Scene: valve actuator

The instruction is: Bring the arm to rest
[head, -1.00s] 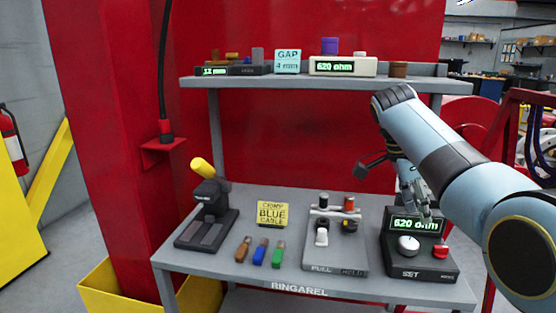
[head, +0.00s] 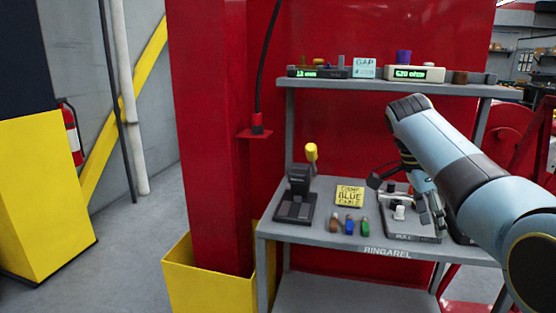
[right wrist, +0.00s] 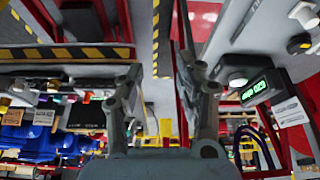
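My right arm comes in from the right in the head view, bent at the elbow, with its forearm pointing down to the bench. My right gripper (head: 432,212) is in front of the right part of the grey bench (head: 330,236). In the right wrist view the two fingers of this gripper (right wrist: 163,80) stand apart with nothing held between them. The arm hides most of the dark box with the SET knob; a box with a green display (right wrist: 257,88) shows in the right wrist view. My left gripper is not in view.
The bench holds a black press with a yellow handle (head: 311,152), a yellow "BLUE CABLE" card (head: 349,196), small coloured pieces and a grey panel with a white lever (head: 399,213). An upper shelf (head: 350,84) carries displays. A red column (head: 212,150) stands left; open floor lies beyond.

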